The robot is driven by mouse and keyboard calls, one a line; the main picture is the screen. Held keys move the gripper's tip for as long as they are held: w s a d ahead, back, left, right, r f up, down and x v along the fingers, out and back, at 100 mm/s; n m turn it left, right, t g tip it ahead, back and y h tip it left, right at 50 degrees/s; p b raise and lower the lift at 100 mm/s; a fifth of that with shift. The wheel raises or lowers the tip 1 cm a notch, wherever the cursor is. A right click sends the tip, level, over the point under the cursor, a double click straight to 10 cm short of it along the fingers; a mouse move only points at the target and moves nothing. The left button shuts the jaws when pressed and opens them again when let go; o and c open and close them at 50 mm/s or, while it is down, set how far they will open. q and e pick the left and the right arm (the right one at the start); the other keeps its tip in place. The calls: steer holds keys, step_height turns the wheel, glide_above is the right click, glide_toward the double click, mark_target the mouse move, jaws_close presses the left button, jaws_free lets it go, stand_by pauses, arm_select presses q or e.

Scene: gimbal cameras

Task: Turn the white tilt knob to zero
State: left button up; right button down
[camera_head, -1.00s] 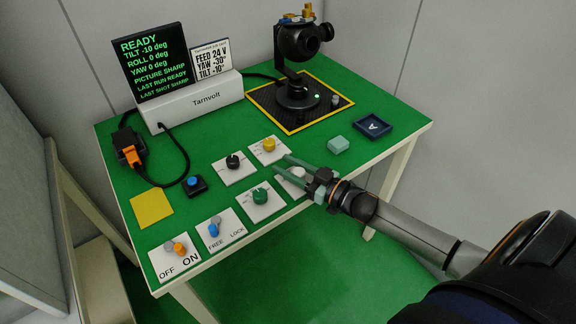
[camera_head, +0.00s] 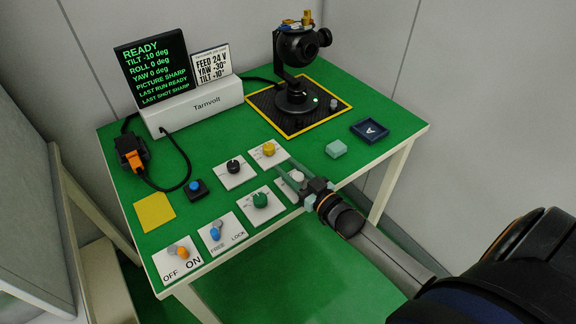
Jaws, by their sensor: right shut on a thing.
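The white tilt knob (camera_head: 297,177) sits on a white plate at the front right of the panel group, largely hidden by my right gripper. My right gripper (camera_head: 288,174) has its greenish fingers around the knob and is shut on it. The screen (camera_head: 153,70) reads READY, TILT -10 deg, ROLL 0 deg, YAW 0 deg, PICTURE SHARP. The black gimbal camera (camera_head: 298,50) stands on a dark pad with a yellow border at the back. My left gripper is not in view.
Close to my right gripper are the green knob (camera_head: 260,200), yellow knob (camera_head: 268,149) and black knob (camera_head: 233,167). Blue (camera_head: 214,234) and orange (camera_head: 183,253) switches stand at the front left.

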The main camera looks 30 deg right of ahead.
steer(key=shift+d+m+h, duration=0.1)
steer(key=shift+m+h, duration=0.6)
steer(key=shift+h, duration=0.3)
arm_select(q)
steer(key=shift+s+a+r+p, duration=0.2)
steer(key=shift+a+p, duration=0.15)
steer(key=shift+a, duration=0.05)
arm_select(e)
steer(key=shift+d+m+h, duration=0.25)
steer(key=shift+m+h, duration=0.45)
steer(key=shift+h, duration=0.7)
steer(key=shift+c, duration=2.2)
jaws_free()
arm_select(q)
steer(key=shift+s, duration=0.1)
